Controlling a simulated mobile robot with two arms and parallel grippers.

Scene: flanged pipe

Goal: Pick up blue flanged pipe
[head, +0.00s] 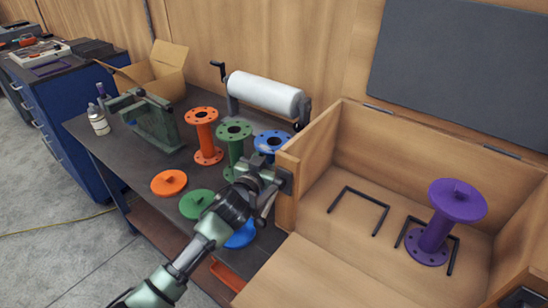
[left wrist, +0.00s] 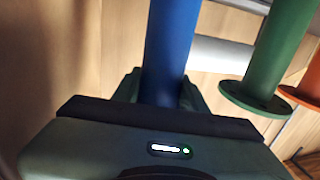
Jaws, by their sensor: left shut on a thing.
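The blue flanged pipe stands among other pipes on the dark workbench (head: 130,150); its top flange (head: 271,141) shows in the head view, while its shaft is mostly hidden behind my gripper. My left gripper (head: 266,178) reaches in from the front and is shut on the pipe's shaft. In the left wrist view the blue shaft (left wrist: 172,45) runs between the fingers of the gripper (left wrist: 160,92). Whether the pipe's foot touches the bench is hidden. My right gripper is not in view.
A green pipe (head: 235,131) and an orange pipe (head: 203,135) stand left of it. Orange (head: 169,183), green (head: 196,204) and blue (head: 242,234) discs lie in front. A wooden crate (head: 345,122) with a purple pipe (head: 433,240) stands close at right. A white roll (head: 263,93) is behind.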

